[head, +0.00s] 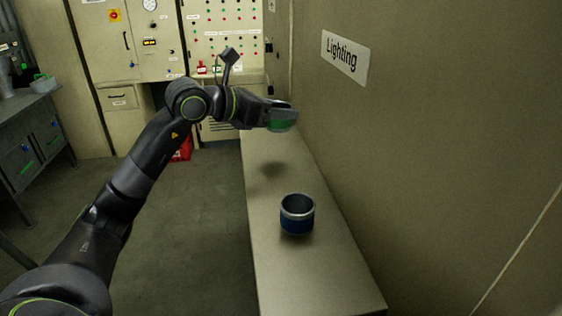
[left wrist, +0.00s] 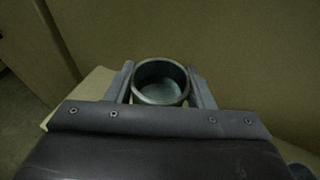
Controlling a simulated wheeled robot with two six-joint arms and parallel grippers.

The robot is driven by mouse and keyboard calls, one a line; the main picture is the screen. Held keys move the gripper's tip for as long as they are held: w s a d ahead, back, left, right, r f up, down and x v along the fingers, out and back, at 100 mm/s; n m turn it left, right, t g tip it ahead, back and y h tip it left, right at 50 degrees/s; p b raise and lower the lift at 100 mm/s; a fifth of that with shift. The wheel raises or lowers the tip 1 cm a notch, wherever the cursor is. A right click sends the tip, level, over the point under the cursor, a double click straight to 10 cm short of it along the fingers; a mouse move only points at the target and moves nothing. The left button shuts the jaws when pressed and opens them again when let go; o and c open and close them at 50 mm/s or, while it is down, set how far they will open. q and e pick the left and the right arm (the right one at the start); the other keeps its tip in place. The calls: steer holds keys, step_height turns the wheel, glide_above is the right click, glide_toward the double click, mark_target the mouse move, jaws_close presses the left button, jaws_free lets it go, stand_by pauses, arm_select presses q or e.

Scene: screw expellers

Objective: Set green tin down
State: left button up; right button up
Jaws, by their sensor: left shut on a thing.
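My left gripper (head: 283,115) is shut on the green tin (head: 281,125) and holds it above the far part of a narrow bench (head: 310,262). Most of the tin is hidden behind the gripper in the head view; a green strip shows below the fingers. In the left wrist view the open-topped tin (left wrist: 161,84) sits upright between the two fingers (left wrist: 161,88), and I look down into its empty inside. A shadow lies on the bench below. My right gripper is not in view.
A blue tin (head: 297,216) with a metal rim stands upright on the bench, nearer to me. A wall with a "Lighting" sign (head: 345,58) runs along the bench's right side. Bare bench top lies around the blue tin. Cabinets with a control panel (head: 225,35) stand behind.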

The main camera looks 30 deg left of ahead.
mark_target(274, 124)
arm_select(q)
steer(key=f, duration=0.2)
steer(key=f+p, duration=0.1)
steer(key=shift+s+a+f, duration=0.2)
steer(key=shift+s+a, duration=0.05)
steer(key=shift+a, duration=0.1)
steer(key=f, duration=0.1)
steer(key=f+p, duration=0.1)
steer(key=f, duration=0.1)
steer(key=shift+w+d+f, duration=0.15)
steer(key=shift+d+f, duration=0.1)
steer(key=shift+f, duration=0.05)
steer(key=shift+a+f, duration=0.1)
steer(key=shift+f, duration=0.45)
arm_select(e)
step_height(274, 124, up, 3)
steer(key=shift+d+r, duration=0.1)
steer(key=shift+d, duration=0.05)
arm_select(q)
steer(key=shift+f, duration=0.1)
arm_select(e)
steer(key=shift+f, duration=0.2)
arm_select(q)
steer(key=o, duration=1)
steer(key=shift+c, duration=0.2)
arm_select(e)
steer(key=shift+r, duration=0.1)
